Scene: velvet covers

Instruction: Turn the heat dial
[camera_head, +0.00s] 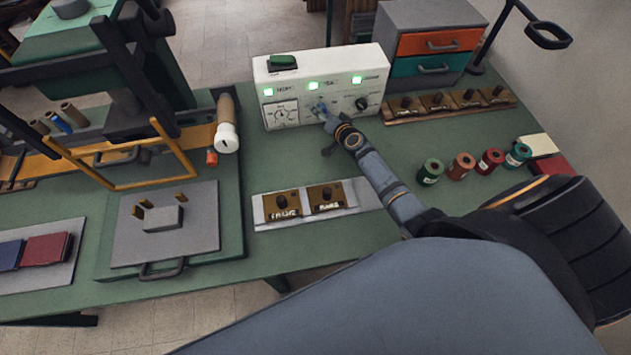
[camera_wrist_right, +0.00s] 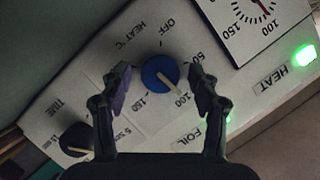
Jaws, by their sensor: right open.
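The heat dial (camera_wrist_right: 160,74) is a round blue knob with a pale pointer line, on the sloped white face of the control box (camera_head: 372,62). Around it are the marks OFF, 50, 100 and 150. The pointer aims near the 100 mark. In the head view the dial (camera_head: 321,107) is partly hidden by my gripper. My right gripper (camera_wrist_right: 158,88) is open, with one finger on each side of the dial. I cannot tell whether the fingers touch it. My right gripper also shows at the box in the head view (camera_head: 327,117). My left gripper is out of view.
The box has a gauge (camera_head: 282,113), a black TIME knob (camera_head: 361,103), a green switch (camera_head: 282,62) and lit green lamps. A dark press stands at the left. Coloured foil rolls (camera_head: 461,166) and a drawer unit (camera_head: 432,20) are at the right.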

